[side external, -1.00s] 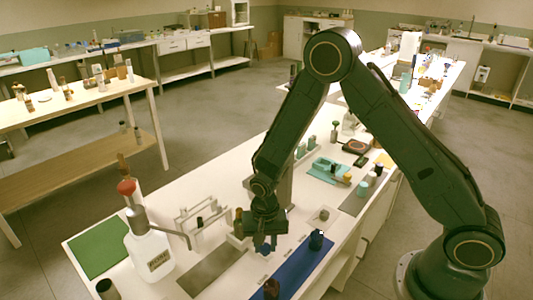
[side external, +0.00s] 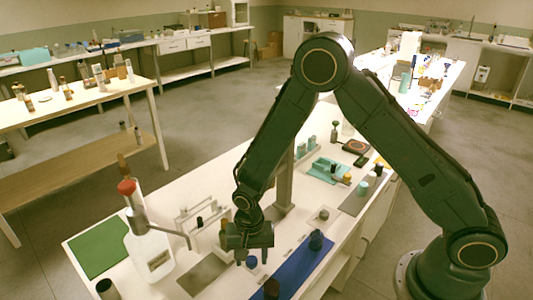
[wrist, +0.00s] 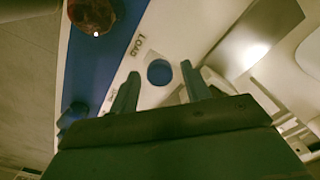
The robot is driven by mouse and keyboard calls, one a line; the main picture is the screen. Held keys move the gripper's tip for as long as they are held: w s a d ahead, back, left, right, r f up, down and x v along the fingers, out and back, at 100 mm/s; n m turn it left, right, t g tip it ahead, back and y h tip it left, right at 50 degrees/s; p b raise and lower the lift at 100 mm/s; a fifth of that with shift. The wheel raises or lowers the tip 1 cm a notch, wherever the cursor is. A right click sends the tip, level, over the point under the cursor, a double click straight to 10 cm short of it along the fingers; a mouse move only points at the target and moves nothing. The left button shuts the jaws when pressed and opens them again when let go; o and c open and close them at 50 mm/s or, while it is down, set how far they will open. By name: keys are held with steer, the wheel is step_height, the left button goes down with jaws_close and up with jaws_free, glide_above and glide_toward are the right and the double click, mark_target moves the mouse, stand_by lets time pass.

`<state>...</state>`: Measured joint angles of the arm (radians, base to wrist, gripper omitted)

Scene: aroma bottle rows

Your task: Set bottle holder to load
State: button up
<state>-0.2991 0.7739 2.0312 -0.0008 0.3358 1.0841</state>
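A small round blue piece (side external: 252,262), perhaps the holder's knob, is on the white bench top near my gripper. In the wrist view the blue piece (wrist: 160,72) lies just beyond and between the fingertips, beside a printed LOAD label (wrist: 132,47). My gripper (side external: 243,259) points down close to it in the side view. In the wrist view my gripper's two fingers (wrist: 160,84) are spread apart with nothing between them. I cannot tell whether either finger touches the blue piece. No bottle holder can be clearly made out.
A blue mat (side external: 305,266) lies to the right, with a dark blue object (side external: 316,240) and a dark brown bottle (side external: 272,289) on it. A grey metal plate (side external: 203,275) lies left. A white wash bottle (side external: 150,249) and a white rack (side external: 200,213) stand farther left.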

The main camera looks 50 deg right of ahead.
steer(key=shift+r, duration=0.1)
stand_by(0.3)
step_height(320, 180, up, 14)
steer(key=shift+f, duration=0.2)
stand_by(0.6)
steer(key=s+d+r+n+t, duration=0.1)
steer(key=s+d+r+n, duration=0.1)
steer(key=s+d+r, duration=0.35)
steer(key=s+d+r+n+t, duration=0.2)
steer(key=s+r, duration=0.1)
steer(key=r, duration=0.6)
steer(key=s+d+r+n+t, duration=0.1)
steer(key=s+d+r+n, duration=0.1)
steer(key=s, duration=0.4)
steer(key=s+d+r+n+t, duration=0.1)
steer(key=s+d+r+n, duration=0.1)
steer(key=s, duration=0.4)
steer(key=shift+s+d+r+n+t, duration=0.25)
steer(key=shift+s+n+t, duration=0.1)
steer(key=shift+n, duration=0.15)
stand_by(0.8)
